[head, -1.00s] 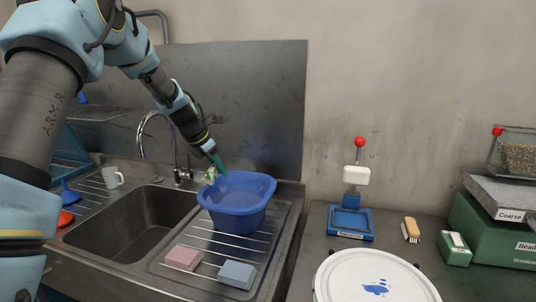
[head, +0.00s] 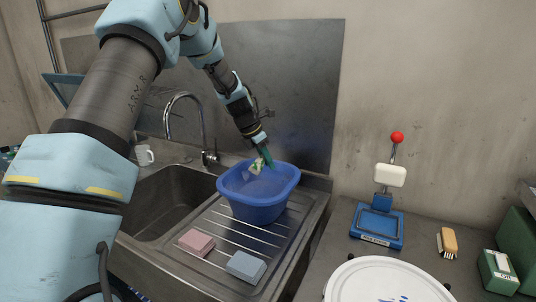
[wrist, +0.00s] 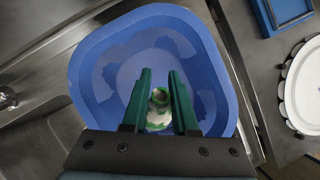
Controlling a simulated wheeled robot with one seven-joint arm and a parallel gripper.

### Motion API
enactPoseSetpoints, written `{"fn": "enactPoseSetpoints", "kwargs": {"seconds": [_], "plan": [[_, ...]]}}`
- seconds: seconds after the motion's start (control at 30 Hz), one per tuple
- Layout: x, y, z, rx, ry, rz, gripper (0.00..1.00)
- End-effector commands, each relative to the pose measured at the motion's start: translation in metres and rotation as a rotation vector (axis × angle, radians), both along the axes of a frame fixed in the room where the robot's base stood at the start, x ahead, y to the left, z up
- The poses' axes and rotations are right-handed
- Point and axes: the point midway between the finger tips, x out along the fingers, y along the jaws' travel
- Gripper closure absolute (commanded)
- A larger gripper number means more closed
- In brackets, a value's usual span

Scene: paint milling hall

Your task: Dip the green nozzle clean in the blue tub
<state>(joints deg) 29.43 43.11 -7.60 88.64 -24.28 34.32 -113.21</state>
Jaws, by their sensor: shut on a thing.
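The blue tub (head: 258,209) stands on the ribbed drainboard to the right of the sink. In the wrist view the tub (wrist: 88,85) opens below my gripper, with what looks like shallow liquid inside. My gripper (head: 267,159) is over the back part of the tub, pointing down. Its green fingers (wrist: 160,80) are shut on the green nozzle (wrist: 159,112), which shows green and whitish patches. The nozzle (head: 257,166) also shows in the head view, near the tub's back rim. I cannot tell whether it touches the liquid.
A tap (head: 185,98) stands behind the sink (head: 160,205), left of the tub. A pink sponge (head: 197,242) and a blue-grey sponge (head: 246,266) lie in front of the tub. A blue stand (head: 377,226), a brush (head: 447,242) and a white lid (head: 385,282) are on the right-hand counter.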

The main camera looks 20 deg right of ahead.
Motion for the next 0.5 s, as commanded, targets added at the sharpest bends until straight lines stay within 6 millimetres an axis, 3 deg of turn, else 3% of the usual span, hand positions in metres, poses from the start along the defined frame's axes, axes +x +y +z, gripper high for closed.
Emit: {"fn": "enactPoseSetpoints", "kwargs": {"seconds": [0.5], "plan": [[0.0,0.0,-0.054,0.0,0.001,0.0,1.0]]}}
